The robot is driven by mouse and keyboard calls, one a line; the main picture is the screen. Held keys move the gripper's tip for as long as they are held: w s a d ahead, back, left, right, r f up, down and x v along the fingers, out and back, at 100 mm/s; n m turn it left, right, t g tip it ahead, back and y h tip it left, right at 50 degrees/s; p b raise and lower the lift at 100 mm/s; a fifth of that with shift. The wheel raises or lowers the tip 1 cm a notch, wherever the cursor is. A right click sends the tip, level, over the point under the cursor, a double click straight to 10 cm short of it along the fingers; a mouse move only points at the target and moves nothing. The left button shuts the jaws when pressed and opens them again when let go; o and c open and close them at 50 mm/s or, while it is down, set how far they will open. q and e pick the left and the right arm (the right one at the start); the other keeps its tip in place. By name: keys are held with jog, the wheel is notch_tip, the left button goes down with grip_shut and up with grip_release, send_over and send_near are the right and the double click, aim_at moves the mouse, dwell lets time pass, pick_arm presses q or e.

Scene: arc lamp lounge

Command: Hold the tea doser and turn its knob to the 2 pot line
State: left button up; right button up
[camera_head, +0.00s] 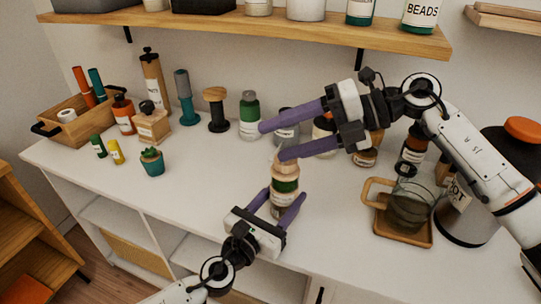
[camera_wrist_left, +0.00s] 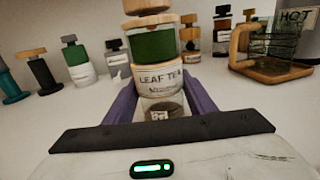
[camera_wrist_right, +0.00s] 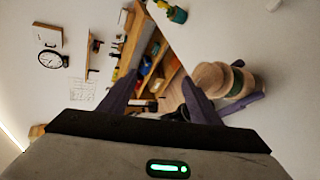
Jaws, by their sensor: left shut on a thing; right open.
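The tea doser (camera_head: 284,187) stands upright near the counter's front, with a wooden top knob, a green band and a pale "LEAF TEA" label, readable in the left wrist view (camera_wrist_left: 158,77). My left gripper (camera_head: 276,206) is shut on its lower body, fingers on either side. My right gripper (camera_head: 271,142) is open and empty, its fingers reaching in from the right, just above and behind the wooden knob (camera_head: 286,163). In the right wrist view the knob (camera_wrist_right: 208,79) lies beside the right finger, not between the fingers. I cannot make out a 2 pot line.
Several bottles and jars stand behind, including a green bottle (camera_head: 249,118). A glass pitcher (camera_head: 408,208) stands on a wooden tray (camera_head: 405,236) at the right, beside a kettle (camera_head: 462,215). A small potted plant (camera_head: 153,163) is at the left.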

aim_at(276, 157)
jog(key=m, duration=0.2)
jog(key=m+t+y, duration=0.1)
jog(key=m, duration=0.1)
jog(key=d+f+m+y, duration=0.1)
jog(key=m, duration=0.2)
jog(key=shift+s+d+t, duration=0.1)
jog(key=shift+t, duration=0.2)
jog(key=d+f+m+t, duration=0.2)
jog(key=m, duration=0.4)
jog(key=d+f+m+t, duration=0.2)
jog(key=m, duration=0.4)
jog(key=d+f+m+t+y, duration=0.1)
jog(key=d+f+m+t, duration=0.1)
jog(key=m, duration=0.4)
jog(key=shift+s+f, duration=0.2)
jog(key=shift+s, duration=0.2)
jog(key=x, duration=1.1)
jog(key=shift+w+a, duration=0.3)
jog(key=c, duration=1.1)
